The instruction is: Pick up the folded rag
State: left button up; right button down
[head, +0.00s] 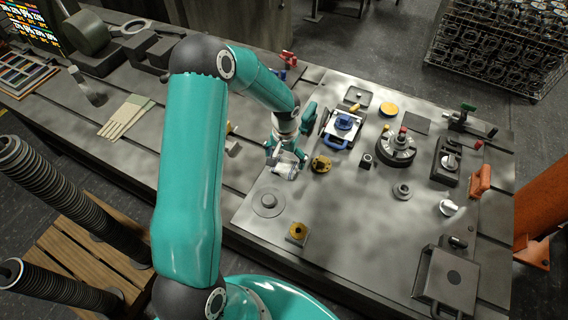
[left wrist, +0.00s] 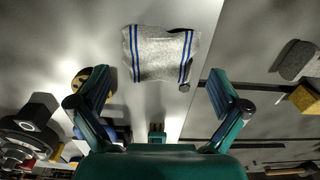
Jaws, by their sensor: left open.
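The folded rag (left wrist: 160,55) is grey with blue stripes near its two ends. In the left wrist view it lies flat on the metal table, beyond the fingertips and about midway between them. In the head view the rag (head: 287,170) is small and partly hidden by my left gripper. My left gripper (head: 285,158) is open above the rag. Its two teal fingers stand wide apart in the left wrist view (left wrist: 158,92), with nothing between them. I cannot tell the exact height of the fingers over the rag. My right gripper is not in view.
A blue-handled fixture (head: 342,128) and a round dark chuck (head: 397,149) stand further right. The table's front middle is mostly clear.

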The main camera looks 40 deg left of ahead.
aim_at(285, 164)
pick_arm(q)
notch_tip(285, 164, down, 2)
jog(key=shift+f, duration=0.1)
jog(key=c, duration=1.2)
notch_tip(285, 164, up, 20)
jog(key=b, duration=0.1)
jog(key=shift+b, duration=0.4)
